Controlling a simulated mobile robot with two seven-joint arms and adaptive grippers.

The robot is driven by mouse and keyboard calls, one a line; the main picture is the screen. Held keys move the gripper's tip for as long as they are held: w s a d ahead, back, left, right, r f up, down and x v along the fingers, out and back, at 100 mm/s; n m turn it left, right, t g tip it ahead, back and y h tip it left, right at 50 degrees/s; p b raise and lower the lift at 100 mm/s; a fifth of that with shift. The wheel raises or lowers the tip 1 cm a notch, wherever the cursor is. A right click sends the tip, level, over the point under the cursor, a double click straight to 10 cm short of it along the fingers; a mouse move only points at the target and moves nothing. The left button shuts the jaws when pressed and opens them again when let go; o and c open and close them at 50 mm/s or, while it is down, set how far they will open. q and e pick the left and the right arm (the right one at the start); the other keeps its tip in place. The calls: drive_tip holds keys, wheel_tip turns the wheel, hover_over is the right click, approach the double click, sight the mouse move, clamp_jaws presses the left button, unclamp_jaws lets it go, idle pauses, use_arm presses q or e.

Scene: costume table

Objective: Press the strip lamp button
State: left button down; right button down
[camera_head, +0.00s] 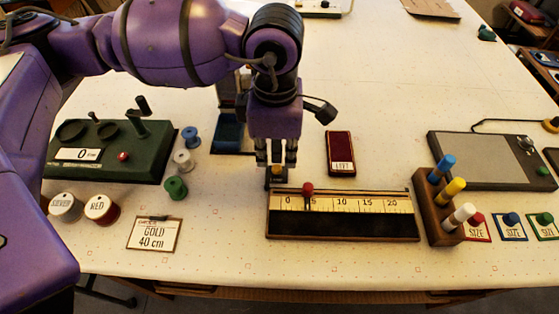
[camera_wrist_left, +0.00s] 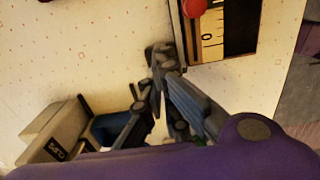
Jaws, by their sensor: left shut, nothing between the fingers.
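A wooden ruler strip (camera_head: 340,202) marked 0 to 20 lies in front of my left gripper, with a red knob (camera_head: 308,188) near its 0 to 5 end. Part of the strip (camera_wrist_left: 214,55) and the red knob (camera_wrist_left: 194,7) also show in the left wrist view. A small dark block with an orange-yellow top (camera_head: 277,171) is right under my left gripper (camera_head: 277,163), just behind the strip's left end. The fingers partly hide it, and I cannot tell if they touch it. The left fingers (camera_wrist_left: 164,58) are shut and empty. No button is clearly labelled as the lamp's. My right gripper is out of view.
A dark red case marked LEFT (camera_head: 340,152) lies right of the gripper. A peg rack (camera_head: 437,208) stands at the strip's right end. Several thread spools (camera_head: 176,188), a green box (camera_head: 140,152) and a GOLD 40 cm card (camera_head: 154,234) are left. The table behind the red case is clear.

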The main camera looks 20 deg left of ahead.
use_arm(q)
drive_tip(key=shift+r, duration=0.7)
drive_tip(key=shift+r+p, duration=0.55)
drive_tip(key=shift+r, duration=0.2)
drive_tip(key=shift+r+p, duration=0.55)
drive_tip(key=shift+r, duration=0.85)
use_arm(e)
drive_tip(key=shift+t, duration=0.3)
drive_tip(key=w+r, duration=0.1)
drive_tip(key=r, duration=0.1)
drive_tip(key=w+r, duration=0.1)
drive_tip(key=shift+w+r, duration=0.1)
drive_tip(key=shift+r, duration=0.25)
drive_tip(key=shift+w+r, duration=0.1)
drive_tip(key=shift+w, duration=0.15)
